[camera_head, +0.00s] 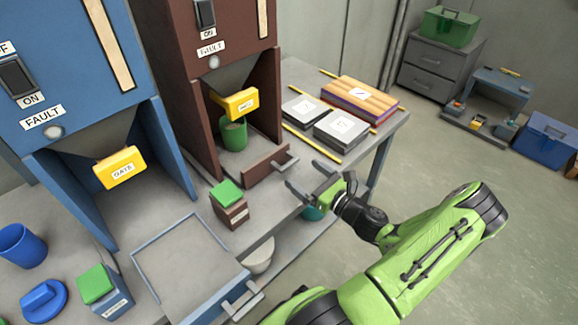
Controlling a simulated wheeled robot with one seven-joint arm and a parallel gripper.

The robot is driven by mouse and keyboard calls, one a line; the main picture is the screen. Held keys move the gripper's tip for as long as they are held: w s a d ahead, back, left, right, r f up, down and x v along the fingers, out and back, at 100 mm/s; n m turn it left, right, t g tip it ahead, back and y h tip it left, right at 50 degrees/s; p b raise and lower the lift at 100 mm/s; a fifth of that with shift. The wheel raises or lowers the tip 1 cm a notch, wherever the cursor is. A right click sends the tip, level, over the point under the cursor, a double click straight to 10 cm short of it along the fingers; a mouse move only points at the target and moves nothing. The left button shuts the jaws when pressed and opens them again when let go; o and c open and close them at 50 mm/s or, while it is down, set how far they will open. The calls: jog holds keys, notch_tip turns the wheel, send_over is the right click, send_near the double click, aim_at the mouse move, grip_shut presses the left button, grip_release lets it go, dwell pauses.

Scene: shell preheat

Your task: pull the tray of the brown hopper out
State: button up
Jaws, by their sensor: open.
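The brown hopper (172,60) stands in the upper middle of the view, with a yellow gate (241,103) under its chute. Its brown tray (258,176) sits low at the hopper's base, with a grey bar handle (286,161) on its front. A green cup (234,134) stands below the gate, inside the hopper's base. My gripper (305,180) is open and empty, just right of and in front of the tray handle. I cannot tell whether the fingers touch the handle.
A blue hopper (75,60) stands at left; its tray (185,275) is out in front. A brown box with a green top (229,206) stands in front of the brown tray. Grey blocks (340,129) and a wooden stack (360,97) lie at right.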

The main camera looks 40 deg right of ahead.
aim_at(291, 165)
jog(key=w+b, duration=0.1)
jog(key=w, duration=0.6)
jog(key=shift+a, duration=0.15)
jog(key=shift+c, duration=0.5)
jog(key=c, duration=1.2)
